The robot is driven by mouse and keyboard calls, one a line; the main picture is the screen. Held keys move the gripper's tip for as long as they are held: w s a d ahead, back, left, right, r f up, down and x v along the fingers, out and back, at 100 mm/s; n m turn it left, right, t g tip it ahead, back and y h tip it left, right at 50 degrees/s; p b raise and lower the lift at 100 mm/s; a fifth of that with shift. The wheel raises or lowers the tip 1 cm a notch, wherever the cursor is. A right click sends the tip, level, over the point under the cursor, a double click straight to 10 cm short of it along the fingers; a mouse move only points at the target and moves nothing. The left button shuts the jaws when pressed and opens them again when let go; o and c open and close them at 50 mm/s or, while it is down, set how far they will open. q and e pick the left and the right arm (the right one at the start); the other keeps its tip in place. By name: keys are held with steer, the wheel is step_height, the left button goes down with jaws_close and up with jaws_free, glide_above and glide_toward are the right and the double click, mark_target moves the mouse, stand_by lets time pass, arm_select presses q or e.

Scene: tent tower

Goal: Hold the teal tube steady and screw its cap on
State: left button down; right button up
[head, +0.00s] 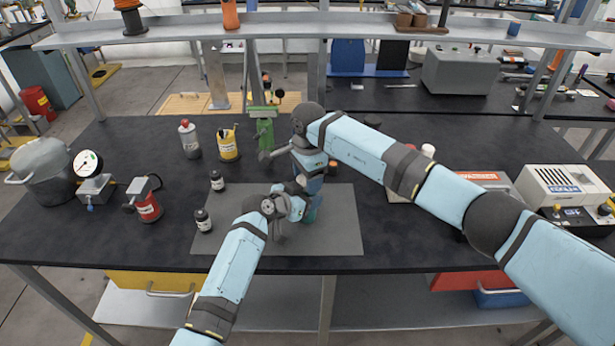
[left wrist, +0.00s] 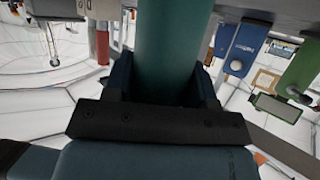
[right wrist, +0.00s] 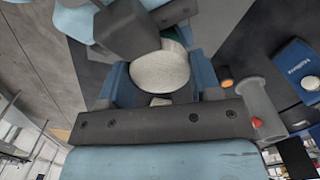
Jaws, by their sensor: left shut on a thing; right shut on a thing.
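The teal tube (left wrist: 168,45) stands between the fingers of my left gripper (head: 305,204), which is shut on it. In the head view only a small teal patch of the tube (head: 313,213) shows beside that gripper above the grey mat (head: 340,225). My right gripper (head: 313,172) is directly above the left one, pointing down. In the right wrist view a pale round cap (right wrist: 160,72) sits between its fingers, which are shut on it. A little teal shows just past the cap. Whether the cap touches the tube's rim or is threaded is hidden.
Two small dark bottles (head: 203,220) stand at the mat's left edge. A green stand (head: 264,130) is behind the grippers. A white instrument box (head: 560,190) is at right. The mat's right front is clear.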

steer(key=o, duration=1)
steer(key=shift+r, duration=0.1)
steer(key=shift+d+r, duration=0.1)
steer(key=shift+r, duration=2.05)
steer(key=shift+c, duration=0.3)
steer(key=shift+r+n, duration=1.7)
steer(key=shift+r, duration=0.05)
